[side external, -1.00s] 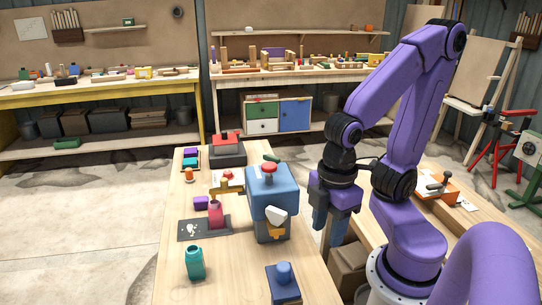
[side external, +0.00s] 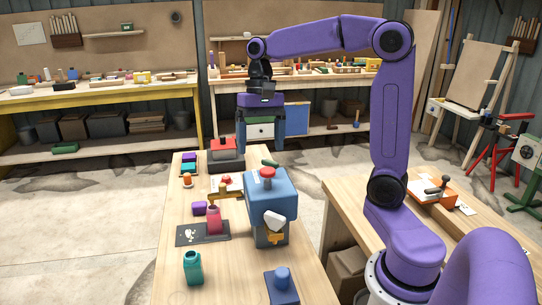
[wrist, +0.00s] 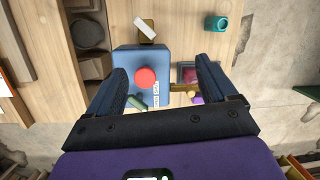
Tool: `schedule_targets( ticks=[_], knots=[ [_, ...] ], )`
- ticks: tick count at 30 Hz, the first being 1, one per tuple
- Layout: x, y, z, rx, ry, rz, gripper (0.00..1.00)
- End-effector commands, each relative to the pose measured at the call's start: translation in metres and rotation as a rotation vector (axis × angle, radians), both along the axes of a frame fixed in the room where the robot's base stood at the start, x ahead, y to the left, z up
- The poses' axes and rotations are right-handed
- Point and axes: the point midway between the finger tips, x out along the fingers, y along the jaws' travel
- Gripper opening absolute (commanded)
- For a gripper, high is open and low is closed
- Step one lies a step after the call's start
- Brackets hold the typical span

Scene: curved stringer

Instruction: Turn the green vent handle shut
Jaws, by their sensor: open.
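The green vent handle (side external: 270,163) is a short bar at the far top edge of the blue machine (side external: 270,205), which has a red knob (side external: 267,173) on top. In the wrist view the green handle (wrist: 137,102) lies slantwise below the red knob, close to the left finger. My gripper (side external: 259,150) is open and empty, pointing down above and beyond the machine's far side. In the wrist view its fingers (wrist: 160,68) spread to either side of the blue machine. The fingers appear apart from the handle.
A brass spout (side external: 224,190) reaches left from the machine over a pink bottle (side external: 214,220) on a dark mat (side external: 188,233). A white lever (side external: 274,215) is on the near side. A teal jar (side external: 193,267) and a blue block (side external: 283,287) stand nearer. A red-topped box (side external: 226,150) stands behind.

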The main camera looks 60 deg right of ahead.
Motion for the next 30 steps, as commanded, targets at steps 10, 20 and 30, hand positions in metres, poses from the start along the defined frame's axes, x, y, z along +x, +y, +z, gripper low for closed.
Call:
schedule_targets(
  ticks=[10,20,30],
  knots=[
    [0.044,-0.113,0.041,0.072,0.112,-0.645,0.85],
    [0.042,-0.173,0.060,0.117,0.171,-0.939,0.85],
    [0.041,-0.165,0.036,0.118,0.174,-0.947,0.85]
  ],
)
